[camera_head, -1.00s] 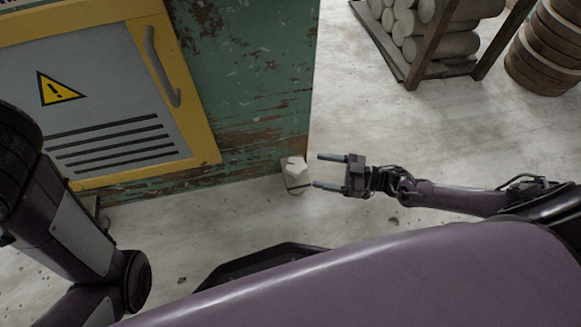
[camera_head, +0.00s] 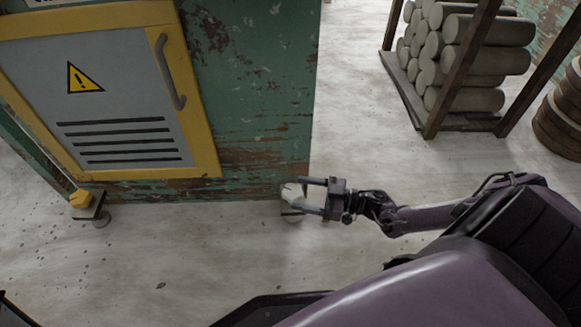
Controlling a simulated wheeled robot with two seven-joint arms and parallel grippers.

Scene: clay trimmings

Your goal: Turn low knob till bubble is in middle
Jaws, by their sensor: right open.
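A white, faceted knob (camera_head: 291,191) sits low at the right bottom corner of the green cabinet (camera_head: 250,110), close to the floor. My right gripper (camera_head: 301,194) is open, with its fingers reaching left to the knob, one on the far side and one on the near side. I cannot tell whether the fingers touch it. A yellow knob (camera_head: 80,198) sits low at the cabinet's left corner, above a small foot. No level bubble can be made out. My left gripper is not in view.
The cabinet has a grey door with a yellow frame (camera_head: 205,150) and a handle (camera_head: 172,75). A rack of clay rolls (camera_head: 470,62) and stacked round wooden pieces (camera_head: 560,118) stand at the right.

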